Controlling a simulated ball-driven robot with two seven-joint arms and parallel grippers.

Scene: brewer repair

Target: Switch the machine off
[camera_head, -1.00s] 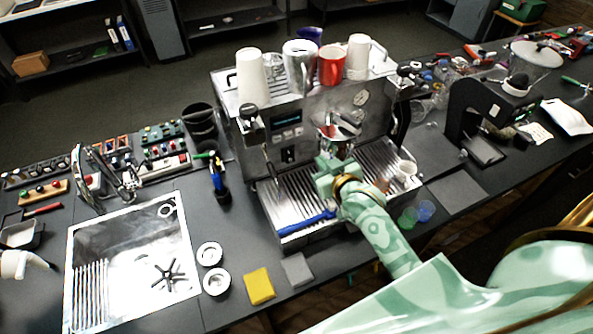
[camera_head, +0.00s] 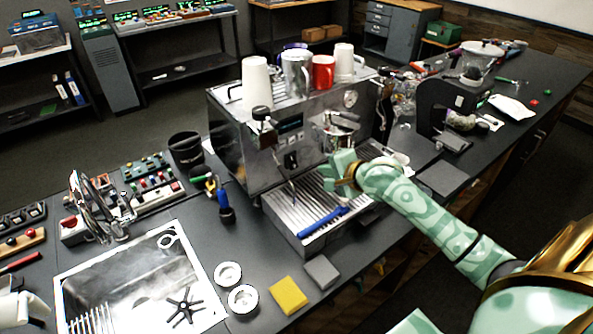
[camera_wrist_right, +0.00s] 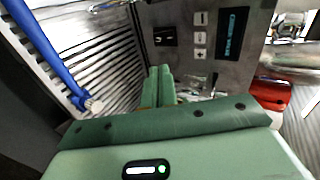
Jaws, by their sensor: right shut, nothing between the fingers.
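The steel espresso machine (camera_head: 232,130) stands in the middle of the counter in the head view. Its front panel carries a dark rocker switch (camera_head: 291,160), small pale buttons and a dark display. In the right wrist view the panel shows the switch (camera_wrist_right: 165,36), the buttons (camera_wrist_right: 200,38) and the display (camera_wrist_right: 232,35) with teal characters. My right gripper (camera_head: 331,168) is shut and empty, in front of the machine above the drip tray. Its fingertips (camera_wrist_right: 159,72) show just below the switch in the wrist view, seemingly apart from it.
A blue brush (camera_head: 323,222) lies on the drip tray (camera_head: 300,205). Cups (camera_head: 323,73) stand on top of the machine. A steam wand (camera_head: 285,182) hangs left of my gripper. A yellow sponge (camera_head: 288,295) and grey pad (camera_head: 321,272) lie in front.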

